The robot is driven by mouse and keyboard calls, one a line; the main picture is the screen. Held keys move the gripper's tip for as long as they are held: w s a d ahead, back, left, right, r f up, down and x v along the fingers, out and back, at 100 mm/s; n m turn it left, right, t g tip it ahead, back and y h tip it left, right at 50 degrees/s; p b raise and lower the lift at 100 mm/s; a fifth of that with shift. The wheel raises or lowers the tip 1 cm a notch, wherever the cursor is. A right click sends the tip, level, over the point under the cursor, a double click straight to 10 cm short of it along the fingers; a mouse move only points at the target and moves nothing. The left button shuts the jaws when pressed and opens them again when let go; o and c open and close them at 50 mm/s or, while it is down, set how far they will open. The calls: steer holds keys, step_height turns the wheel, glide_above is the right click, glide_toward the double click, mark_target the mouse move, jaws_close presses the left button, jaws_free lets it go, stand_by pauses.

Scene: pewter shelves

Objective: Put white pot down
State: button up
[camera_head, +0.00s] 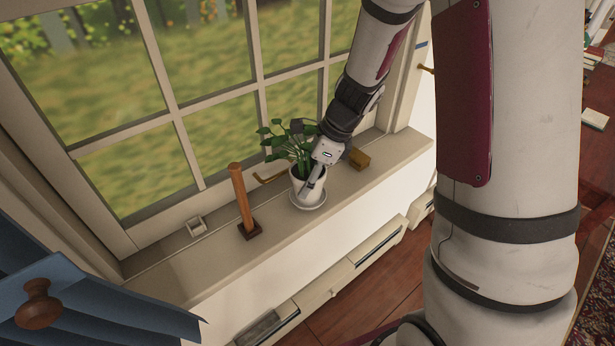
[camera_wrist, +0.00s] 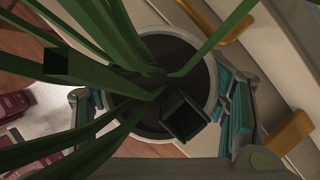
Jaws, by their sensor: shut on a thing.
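The white pot (camera_head: 301,188) holds a leafy green plant (camera_head: 286,143) and stands upright over the window sill. A white saucer (camera_head: 318,204) shows under it. I cannot tell whether there is a small gap beneath them. My gripper (camera_head: 312,188) is shut on the pot, with one finger across its near right side. In the wrist view, the pot's pale rim (camera_wrist: 211,70) and dark soil (camera_wrist: 170,52) lie between my gripper's two fingers (camera_wrist: 160,108). Leaves hide part of the rim, and the far finger is hidden in the head view.
The window sill (camera_head: 190,268) is narrow and drops to the floor. A wooden post on a dark base (camera_head: 242,205) stands left of the pot. A small wooden block (camera_head: 358,159) is behind it on the right. The window (camera_head: 222,130) rises behind. Bare sill lies further left.

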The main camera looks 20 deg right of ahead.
steer(key=shift+f, duration=0.2)
steer(key=shift+f, duration=0.15)
steer(key=o, duration=1.9)
